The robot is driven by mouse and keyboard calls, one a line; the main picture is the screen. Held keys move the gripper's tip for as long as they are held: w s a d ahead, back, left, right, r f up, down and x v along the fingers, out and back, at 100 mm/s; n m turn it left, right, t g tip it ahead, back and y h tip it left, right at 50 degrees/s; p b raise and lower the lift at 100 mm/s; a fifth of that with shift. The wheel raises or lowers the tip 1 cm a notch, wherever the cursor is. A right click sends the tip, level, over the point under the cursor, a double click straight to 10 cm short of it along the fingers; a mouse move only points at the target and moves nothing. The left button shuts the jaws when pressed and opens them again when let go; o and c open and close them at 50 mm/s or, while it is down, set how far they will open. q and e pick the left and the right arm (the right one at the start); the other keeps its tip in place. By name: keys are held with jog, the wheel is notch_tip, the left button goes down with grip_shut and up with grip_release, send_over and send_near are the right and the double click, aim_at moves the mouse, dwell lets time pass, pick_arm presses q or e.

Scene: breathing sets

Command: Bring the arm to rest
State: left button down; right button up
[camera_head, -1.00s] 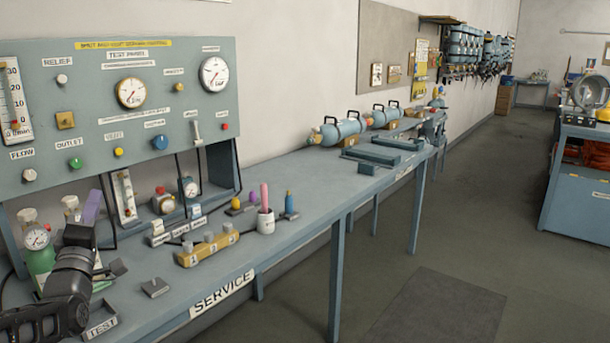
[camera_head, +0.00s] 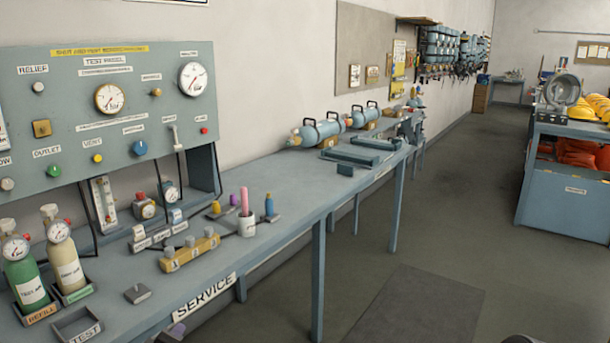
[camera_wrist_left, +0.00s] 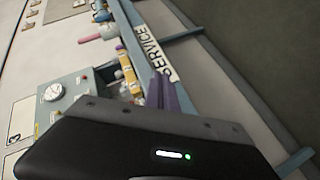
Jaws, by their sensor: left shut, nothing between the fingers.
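Most of the left arm is out of the head view. My right gripper is not in view.
A green cylinder (camera_head: 27,275) and a cream cylinder (camera_head: 65,255) stand at the bench's left end, beside an empty TEST tray (camera_head: 77,325). A yellow block (camera_head: 190,252) and a white cup (camera_head: 246,225) stand further along. The floor (camera_head: 340,270) right of the bench is clear.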

pick_arm(q)
jog(key=s+d+f+m+g+h+p, duration=0.1)
jog(key=s+d+f+m+g+h, duration=0.45)
jog(key=s+d+f, duration=1.1)
jog(key=s+d+f+m+g, duration=0.2)
jog(key=s+d+f+g, duration=0.1)
jog(key=s, duration=0.7)
jog(key=s+d+f+m+g+y, duration=0.1)
jog(key=s+d+f+m+g, duration=0.2)
jog(key=s, duration=0.7)
notch_tip(320, 180, down, 3)
jog(key=shift+d+f+g+p, duration=0.2)
jog(key=shift+d+g+p, duration=0.35)
jog(key=shift+g, duration=0.6)
jog(key=shift+d, duration=0.1)
